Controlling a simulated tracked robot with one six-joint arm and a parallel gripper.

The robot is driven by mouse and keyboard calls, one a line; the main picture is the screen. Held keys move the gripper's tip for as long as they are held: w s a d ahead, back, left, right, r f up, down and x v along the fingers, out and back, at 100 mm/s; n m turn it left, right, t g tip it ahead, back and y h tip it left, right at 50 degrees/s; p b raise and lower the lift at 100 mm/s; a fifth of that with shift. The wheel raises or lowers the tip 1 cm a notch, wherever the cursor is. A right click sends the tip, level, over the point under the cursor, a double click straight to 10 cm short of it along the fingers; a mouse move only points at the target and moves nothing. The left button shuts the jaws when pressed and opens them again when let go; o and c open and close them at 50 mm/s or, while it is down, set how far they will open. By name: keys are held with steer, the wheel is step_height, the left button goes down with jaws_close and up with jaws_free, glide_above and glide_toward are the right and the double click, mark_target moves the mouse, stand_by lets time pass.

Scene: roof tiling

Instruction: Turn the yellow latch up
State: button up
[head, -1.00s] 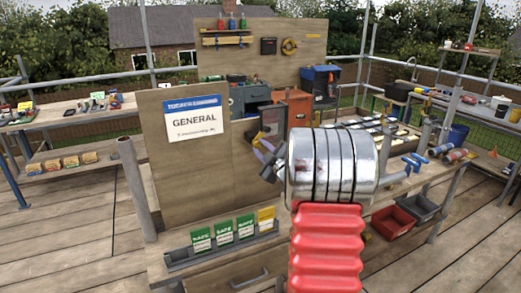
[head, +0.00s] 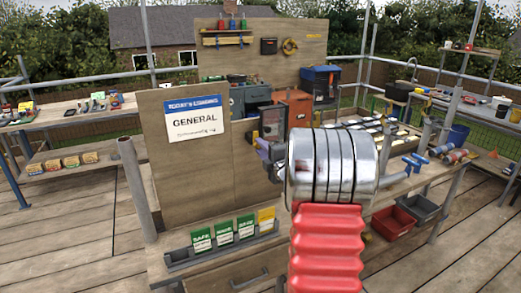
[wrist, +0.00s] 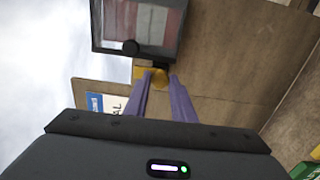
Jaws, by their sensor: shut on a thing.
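The yellow latch (wrist: 160,79) shows in the wrist view between the tips of my gripper's purple fingers, beside the lower edge of a dark-framed box with a clear front (wrist: 163,22). My gripper (wrist: 160,86) is shut on the latch. The fingers hide part of it, so I cannot tell its exact angle. In the head view my gripper (head: 264,150) is at the lower left of the same box (head: 273,122). The latch is hidden there.
A wooden panel with a GENERAL sign (head: 196,120) stands left of the box. Green and yellow cards (head: 224,231) stand in a rack below. An orange toolbox (head: 293,105) and blue bin (head: 320,84) are behind. My arm hides part of the bench.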

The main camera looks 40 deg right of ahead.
steer(key=shift+w+a+f, duration=0.1)
steer(key=shift+w+a, duration=0.05)
steer(key=shift+a, duration=0.1)
steer(key=o, duration=1.1)
steer(key=shift+d, duration=0.15)
steer(key=shift+c, duration=0.2)
steer(key=shift+s, duration=0.2)
steer(key=v, duration=1.3)
steer(key=shift+s, duration=0.25)
